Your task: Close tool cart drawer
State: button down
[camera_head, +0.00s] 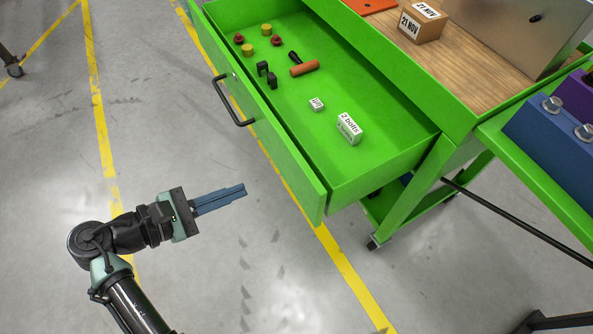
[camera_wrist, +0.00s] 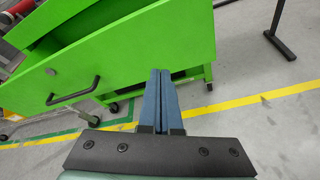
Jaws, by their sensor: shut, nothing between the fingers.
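The green tool cart (camera_head: 425,165) has its drawer (camera_head: 290,165) pulled well out toward me. The drawer's front panel carries a black bar handle (camera_head: 232,105). The drawer front and its handle (camera_wrist: 75,92) also show at the left of the wrist view. My gripper (camera_head: 243,190) has blue fingers pressed together with nothing between them. It is in free air in front of the drawer, apart from the panel and below the handle in the head view. In the wrist view the fingertips (camera_wrist: 160,74) overlap the cart's lower side.
Inside the drawer are red and yellow knobs, black clips, an orange-handled tool (camera_head: 304,68) and small white boxes (camera_head: 349,128). A wooden worktop (camera_head: 470,60) holds a cardboard box (camera_head: 422,20). A blue unit (camera_head: 555,120) stands at right. Floor around my gripper is clear.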

aim_at(311, 192)
jog(key=s+n+t+h+p, duration=0.1)
jog(key=s+n+h, duration=0.3)
jog(key=s, duration=0.5)
jog(key=x, duration=0.4)
jog(key=b+x, duration=0.1)
jog(key=x, duration=0.4)
jog(key=r+b+x, duration=0.1)
jog(key=x, duration=0.4)
jog(key=shift+w, duration=0.3)
